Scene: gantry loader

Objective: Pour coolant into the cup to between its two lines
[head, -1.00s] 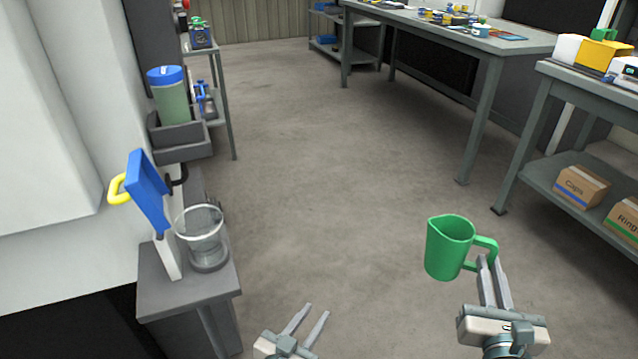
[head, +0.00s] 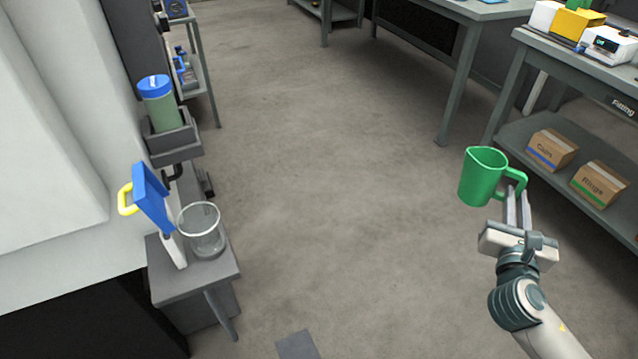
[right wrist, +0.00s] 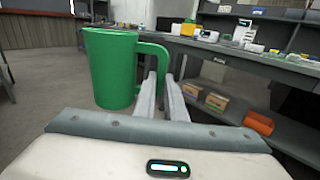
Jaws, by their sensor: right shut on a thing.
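A green jug (head: 484,177) with a side handle is held up in the air at the right of the head view. My right gripper (head: 515,192) is shut on its handle. The jug (right wrist: 110,68) also shows upright in the right wrist view, with the fingers (right wrist: 160,88) at its handle. What is inside the jug cannot be seen. A clear cup (head: 202,231) stands on a small grey stand (head: 190,283) at the left, far from the jug. It looks empty, and its lines cannot be made out. My left gripper is not in view.
A blue plate with a yellow handle (head: 150,200) stands beside the cup. A blue-lidded green canister (head: 160,103) sits in a grey holder behind it. A shelf with cardboard boxes (head: 553,149) is at the right. The floor between is clear.

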